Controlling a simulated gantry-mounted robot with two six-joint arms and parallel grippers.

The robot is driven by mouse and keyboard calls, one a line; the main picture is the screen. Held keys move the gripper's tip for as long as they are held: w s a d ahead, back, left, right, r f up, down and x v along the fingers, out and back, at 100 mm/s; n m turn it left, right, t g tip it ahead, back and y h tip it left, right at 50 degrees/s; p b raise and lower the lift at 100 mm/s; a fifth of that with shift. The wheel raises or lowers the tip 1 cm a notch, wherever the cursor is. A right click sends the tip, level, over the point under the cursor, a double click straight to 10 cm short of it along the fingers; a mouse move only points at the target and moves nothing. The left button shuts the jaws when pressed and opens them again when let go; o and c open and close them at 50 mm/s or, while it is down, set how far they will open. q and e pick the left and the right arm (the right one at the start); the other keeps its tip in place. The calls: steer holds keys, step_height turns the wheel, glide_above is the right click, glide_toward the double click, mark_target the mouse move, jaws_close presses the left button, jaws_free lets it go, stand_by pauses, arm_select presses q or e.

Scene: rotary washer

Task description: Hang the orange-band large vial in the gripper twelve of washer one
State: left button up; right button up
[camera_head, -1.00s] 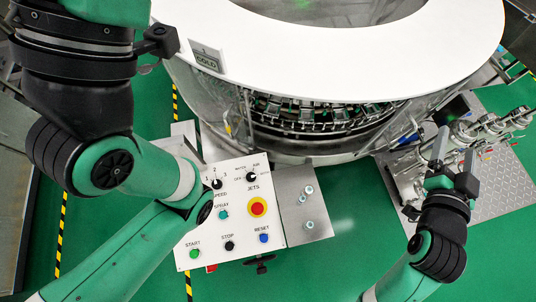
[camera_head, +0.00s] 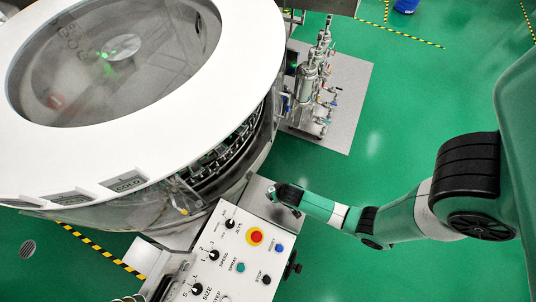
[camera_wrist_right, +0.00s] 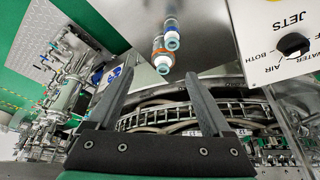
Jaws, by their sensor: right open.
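In the right wrist view, a vial with an orange band (camera_wrist_right: 161,60) and a pale blue end shows just beyond my fingertips, at the steel plate. A second vial (camera_wrist_right: 171,32) with a blue end shows close behind it; I cannot tell their sizes apart. My right gripper (camera_wrist_right: 161,76) is open, its fingers either side of the orange-band vial's line and holding nothing. In the head view my right gripper (camera_head: 278,194) is over the plate beside the washer (camera_head: 215,95); it hides the vials. The washer's ring of grippers (camera_wrist_right: 185,112) shows below; number twelve cannot be made out.
The control panel (camera_head: 225,250) with knobs and buttons stands close to the plate (camera_head: 258,194). Pipework with valves (camera_head: 312,85) stands on a metal floor plate behind. Green floor is open to the right.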

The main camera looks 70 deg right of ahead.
mark_target(271, 190)
steer(key=b+x, duration=0.3)
steer(key=x, duration=0.2)
steer(key=shift+a+b, duration=0.15)
steer(key=shift+b, duration=0.15)
arm_select(q)
step_height(271, 190, down, 5)
steer(key=shift+r, duration=0.1)
arm_select(e)
steer(key=b+x, duration=0.3)
steer(key=x, duration=0.2)
steer(key=shift+w+a, duration=0.1)
steer(key=shift+a, duration=0.1)
steer(key=shift+w, duration=0.1)
arm_select(q)
step_height(271, 190, down, 4)
steer(key=shift+r, duration=0.2)
arm_select(e)
jaws_close()
